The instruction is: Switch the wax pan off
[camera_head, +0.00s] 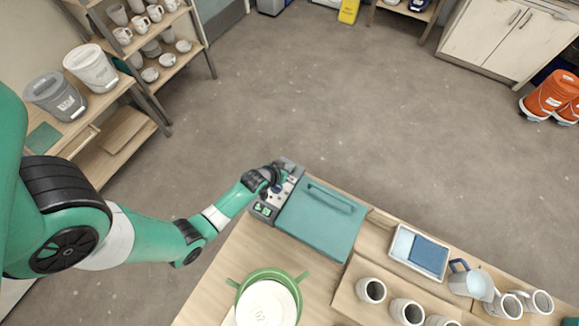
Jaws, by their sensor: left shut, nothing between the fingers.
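The wax pan (318,226) looks to be the teal box with a flat lid and a bar handle, on the wooden worktop. A grey control panel (287,198) runs along its left side. Small green parts (263,210) show at the panel's near end; whether they are lit or which way a switch is set is too small to tell. My left gripper (277,184) is shut and empty over the far half of the panel, close to or touching it. It hides part of the panel. My right gripper is out of view.
A green pot (272,279) with a white round top stands in front of the pan. At right are a white tray with a blue block (428,256), several cups (371,290) and a pitcher (470,282). Shelves and buckets (91,68) stand at left.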

